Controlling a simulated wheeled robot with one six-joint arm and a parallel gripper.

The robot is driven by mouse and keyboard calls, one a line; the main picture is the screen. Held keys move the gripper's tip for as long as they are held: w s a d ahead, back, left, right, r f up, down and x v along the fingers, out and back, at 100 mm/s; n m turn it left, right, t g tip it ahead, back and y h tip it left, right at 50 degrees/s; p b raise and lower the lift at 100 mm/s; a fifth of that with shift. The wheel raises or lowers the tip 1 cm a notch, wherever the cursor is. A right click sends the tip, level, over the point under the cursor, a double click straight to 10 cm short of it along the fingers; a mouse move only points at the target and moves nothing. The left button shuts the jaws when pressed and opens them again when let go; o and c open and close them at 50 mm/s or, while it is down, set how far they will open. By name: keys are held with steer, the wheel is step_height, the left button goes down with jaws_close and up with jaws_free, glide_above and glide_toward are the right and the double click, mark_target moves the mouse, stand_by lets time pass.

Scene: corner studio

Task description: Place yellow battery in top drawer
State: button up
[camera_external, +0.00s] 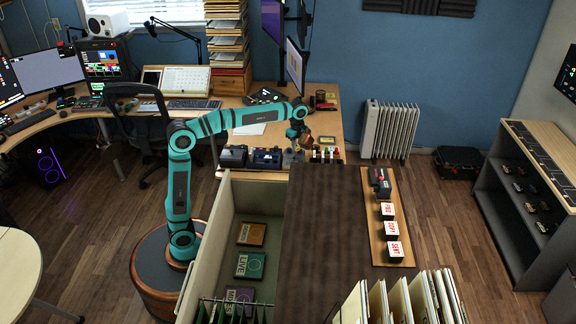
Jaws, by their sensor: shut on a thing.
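My gripper (294,151) is over the front part of the desk (329,124), left of a row of small coloured upright items (326,154). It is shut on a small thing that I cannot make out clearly. I cannot tell whether this is the yellow battery, and I cannot pick out a yellow battery for sure elsewhere. The top drawer (222,212) is pulled out from the dark-topped cabinet (330,215), below and left of my gripper. Inside it lie several flat coloured boxes, with hanging files at the near end.
Two dark devices (267,158) stand on the desk left of my gripper. A wooden board (376,240) with several labelled blocks lies on the cabinet top, with upright folders (410,300) at the near end. The middle of the cabinet top is clear. A chair (140,110) stands behind my arm.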

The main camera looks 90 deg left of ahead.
steer(key=s+d+m, duration=0.2)
steer(key=s+d, duration=0.4)
steer(key=d, duration=0.4)
steer(key=m, duration=0.6)
glide_above(273, 234)
step_height(273, 234, down, 17)
steer(key=shift+w+a+f, duration=0.1)
steer(key=shift+f, duration=5.1)
steer(key=shift+f, duration=0.1)
steer(key=o, duration=0.7)
steer(key=shift+o, duration=1.4)
